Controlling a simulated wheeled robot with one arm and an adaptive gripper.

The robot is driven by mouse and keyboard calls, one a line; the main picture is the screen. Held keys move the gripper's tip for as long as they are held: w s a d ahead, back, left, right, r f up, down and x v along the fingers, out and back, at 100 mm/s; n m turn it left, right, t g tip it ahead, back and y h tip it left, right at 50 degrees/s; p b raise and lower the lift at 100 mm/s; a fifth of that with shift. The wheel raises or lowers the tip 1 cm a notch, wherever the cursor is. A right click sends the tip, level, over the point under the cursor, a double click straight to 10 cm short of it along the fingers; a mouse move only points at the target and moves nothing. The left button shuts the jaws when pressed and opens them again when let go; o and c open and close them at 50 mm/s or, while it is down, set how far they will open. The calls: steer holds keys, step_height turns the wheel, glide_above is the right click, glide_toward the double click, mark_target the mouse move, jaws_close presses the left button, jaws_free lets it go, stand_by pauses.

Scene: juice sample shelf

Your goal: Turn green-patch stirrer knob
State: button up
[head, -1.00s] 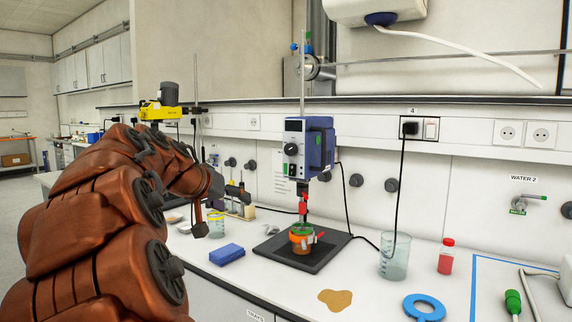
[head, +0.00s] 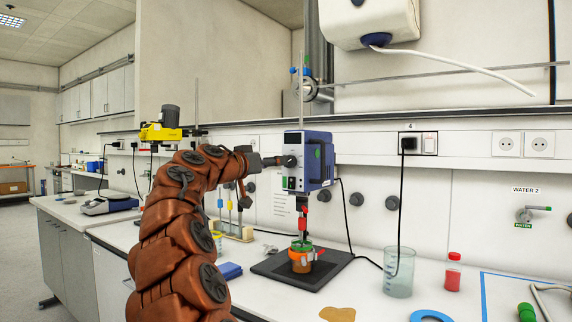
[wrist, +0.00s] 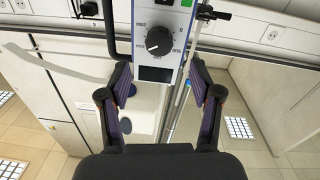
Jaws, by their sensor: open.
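A blue and white overhead stirrer (head: 325,165) stands on a rod above the bench, with a green patch on its blue side. The wrist view shows its front panel upside down, with a round black knob (wrist: 158,42), a printed scale, a dark display and a green switch (wrist: 187,3). My gripper (head: 280,161) is in front of this panel in the head view and hides most of the knob. In the wrist view my gripper (wrist: 160,70) is open, with one finger on each side of the panel's lower picture half. The knob lies between and beyond the fingertips, apart from them.
Below the stirrer, a beaker of orange liquid (head: 302,260) stands on a black base plate (head: 275,267). A yellow stirrer (head: 160,132) stands farther left. A glass beaker (head: 398,275) and a red bottle (head: 453,272) are at right. A black cable hangs nearby.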

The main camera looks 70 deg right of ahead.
mark_target(290, 161)
steer(key=p+x, duration=0.1)
steer(key=x, duration=0.6)
stand_by(0.3)
steer(key=c, duration=1.1)
